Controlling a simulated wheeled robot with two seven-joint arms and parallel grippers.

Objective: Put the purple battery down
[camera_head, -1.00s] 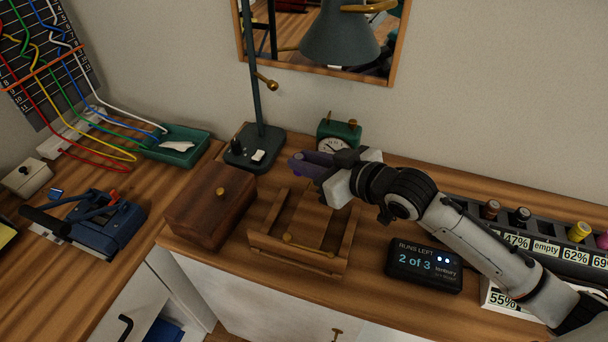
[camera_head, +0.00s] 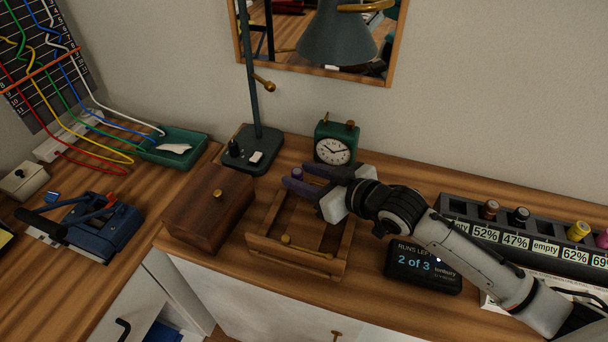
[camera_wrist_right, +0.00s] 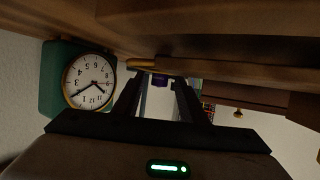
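The purple battery (camera_head: 297,173) shows as a small purple end by my right gripper's fingertips, above the back left of a wooden frame (camera_head: 340,257). Most of it is hidden by the fingers, and I cannot tell what it rests on. My right gripper (camera_head: 302,178) reaches in from the right, its two dark fingers apart around the battery. In the right wrist view the fingers (camera_wrist_right: 158,98) are also spread, with a gap between them. Contact with the battery cannot be made out. My left gripper is not in view.
A green clock (camera_head: 335,143) stands behind the gripper, and a lamp (camera_head: 255,149) behind left. A brown wooden box (camera_head: 204,208) is left of the frame. A "2 of 3" display (camera_head: 424,270) and a battery rack (camera_head: 515,244) with percentage labels are to the right.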

